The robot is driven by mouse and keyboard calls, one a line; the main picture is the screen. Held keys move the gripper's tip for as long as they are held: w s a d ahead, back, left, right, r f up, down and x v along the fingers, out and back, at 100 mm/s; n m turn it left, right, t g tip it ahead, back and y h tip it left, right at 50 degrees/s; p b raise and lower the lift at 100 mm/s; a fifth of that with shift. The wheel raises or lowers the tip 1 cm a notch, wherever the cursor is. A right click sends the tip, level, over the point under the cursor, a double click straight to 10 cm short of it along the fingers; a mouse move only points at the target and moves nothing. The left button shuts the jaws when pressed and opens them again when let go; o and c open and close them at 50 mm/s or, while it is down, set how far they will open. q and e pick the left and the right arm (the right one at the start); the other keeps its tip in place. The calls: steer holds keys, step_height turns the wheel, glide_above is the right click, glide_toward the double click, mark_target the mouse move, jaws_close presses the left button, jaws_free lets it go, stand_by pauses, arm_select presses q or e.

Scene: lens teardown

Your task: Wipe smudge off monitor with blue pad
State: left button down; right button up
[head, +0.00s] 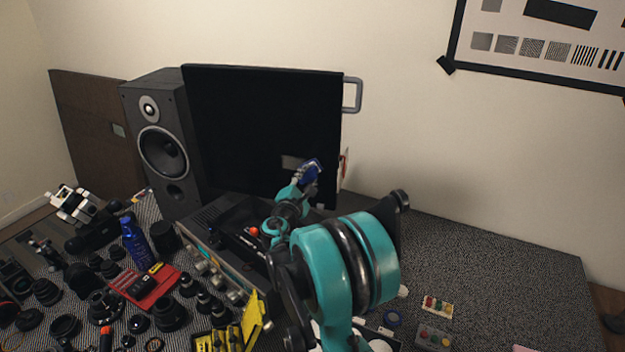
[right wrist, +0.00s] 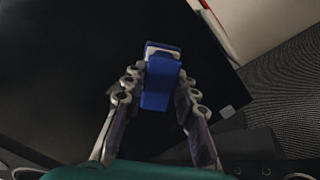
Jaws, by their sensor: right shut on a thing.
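The monitor (head: 262,115) is a large dark panel standing at the back of the table; its screen also fills much of the right wrist view (right wrist: 60,70). A small grey smudge (head: 292,162) shows on the lower right part of the screen. My right gripper (head: 308,178) is shut on the blue pad (head: 313,168), just right of the smudge. In the right wrist view the pad (right wrist: 158,88) sits between the two fingers, in front of the screen. I cannot tell whether it touches the screen. My left gripper is not in view.
A speaker (head: 163,150) stands left of the monitor. An electronic unit with knobs (head: 215,268) lies below the screen. Several lenses, a blue bottle (head: 134,240) and a red case (head: 145,287) crowd the left. The table's right side (head: 500,270) is mostly clear.

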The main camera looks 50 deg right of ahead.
steer(key=w+a, duration=0.4)
steer(key=w, duration=0.5)
steer(key=shift+a+b, duration=0.25)
steer(key=shift+b, duration=0.15)
stand_by(0.4)
steer(key=shift+w, duration=0.1)
steer(key=shift+v, duration=2.9)
steer(key=shift+v, duration=1.5)
